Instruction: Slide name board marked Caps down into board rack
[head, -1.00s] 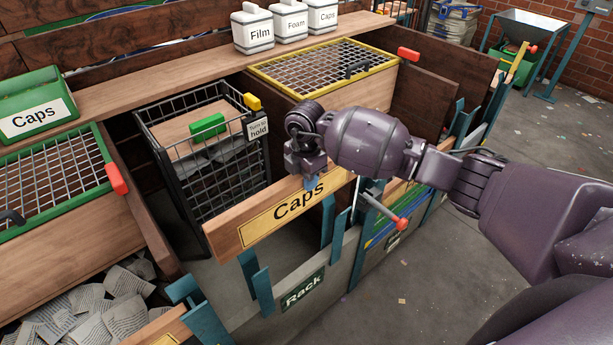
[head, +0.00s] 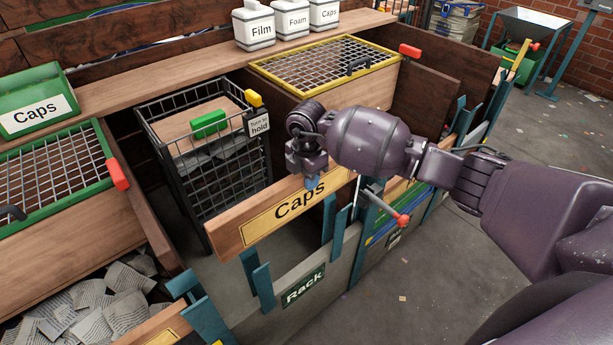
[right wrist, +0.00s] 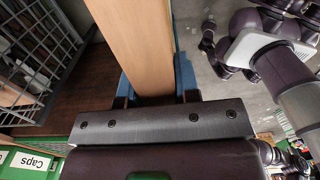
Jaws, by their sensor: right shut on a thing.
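The name board marked Caps (head: 262,222) is a wooden plank with a yellow label. In the head view it stands on edge above the board rack (head: 282,306), which has teal upright guides and a "Rack" plate. My right gripper (head: 312,180) is shut on the board's top edge; its fingertips are partly hidden behind the board and my arm. In the right wrist view the plank (right wrist: 138,40) runs between the two fingers (right wrist: 157,90). The board's left end is near a pair of teal guides (head: 257,278); I cannot tell whether it sits between them. My left gripper is not in view.
A black wire cart (head: 205,165) stands behind the board. A red-ended lever (head: 402,220) sticks out right of it. Mesh-topped bins with a green frame (head: 50,180) and yellow frame (head: 325,65) flank the cart. Paper sheets (head: 90,305) lie at lower left. Open floor is at right.

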